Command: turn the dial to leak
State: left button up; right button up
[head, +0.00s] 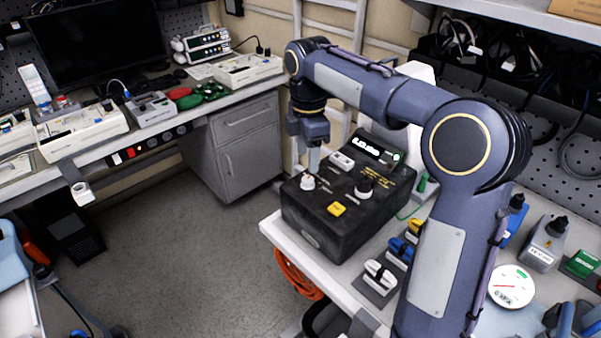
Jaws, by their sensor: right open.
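A black tester box (318,222) stands on the white bench at the centre, with a lit display (367,145) at its back. On its sloped top are a black dial (365,188) at the right, a white knob (308,182) at the left and a yellow button (337,209) in front. The lettering around the dial is too small to read. My right gripper (314,160) points down by the box's back left edge, above and behind the white knob and left of the dial. It is open and appears empty. My left gripper is not in view.
My right arm crosses above the box's right side. Clips in white, blue and yellow (380,274) lie right of the box. A round gauge (511,286) stands further right. An orange cable (297,281) hangs below the bench edge. The floor at left is mostly clear.

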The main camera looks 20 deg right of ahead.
aim_at(308, 179)
notch_tip(308, 179, down, 6)
jog(key=shift+f, duration=0.25)
jog(key=c, duration=1)
